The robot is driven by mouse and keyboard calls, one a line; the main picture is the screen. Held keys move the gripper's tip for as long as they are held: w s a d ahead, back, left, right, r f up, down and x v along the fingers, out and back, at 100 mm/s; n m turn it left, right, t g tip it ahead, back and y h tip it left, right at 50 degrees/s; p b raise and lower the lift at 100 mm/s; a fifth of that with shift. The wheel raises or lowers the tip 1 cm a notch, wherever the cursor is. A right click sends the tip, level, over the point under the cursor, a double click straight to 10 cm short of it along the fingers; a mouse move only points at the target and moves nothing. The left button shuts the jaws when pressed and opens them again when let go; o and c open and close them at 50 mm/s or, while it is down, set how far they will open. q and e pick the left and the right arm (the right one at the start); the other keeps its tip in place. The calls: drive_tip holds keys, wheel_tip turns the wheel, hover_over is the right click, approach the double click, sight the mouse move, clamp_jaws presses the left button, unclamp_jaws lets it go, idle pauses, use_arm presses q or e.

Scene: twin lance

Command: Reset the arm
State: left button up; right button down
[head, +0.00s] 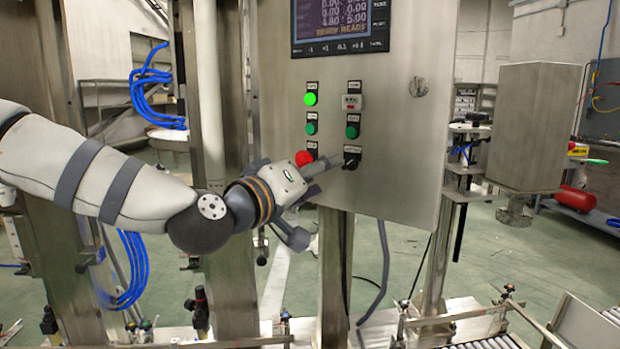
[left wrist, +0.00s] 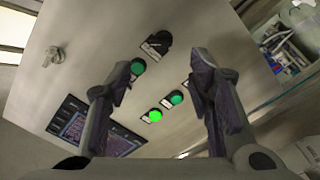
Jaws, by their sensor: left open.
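My left gripper (head: 318,198) is in front of the lower part of a steel control panel (head: 410,130). It is open, with nothing seen between its fingers. Its upper finger is close to the red button (head: 304,158) and the black selector switch (head: 352,160); I cannot tell whether it touches either. In the left wrist view the gripper (left wrist: 163,75) has its fingers spread before the tilted panel (left wrist: 95,60). The black switch (left wrist: 157,42) and a lit green button (left wrist: 155,115) show between or beyond the fingers. The red button is not visible there. My right gripper is not in view.
The panel has a lit green button (head: 311,99), two unlit green buttons and a display (head: 340,22). Steel columns (head: 217,170) stand behind my left arm. Blue hoses (head: 133,270) hang at the left. A conveyor (head: 495,342) runs along the bottom right.

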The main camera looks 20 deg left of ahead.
use_arm(q)
drive_tip(key=shift+v, duration=1.7)
drive_tip(key=shift+f, duration=0.1)
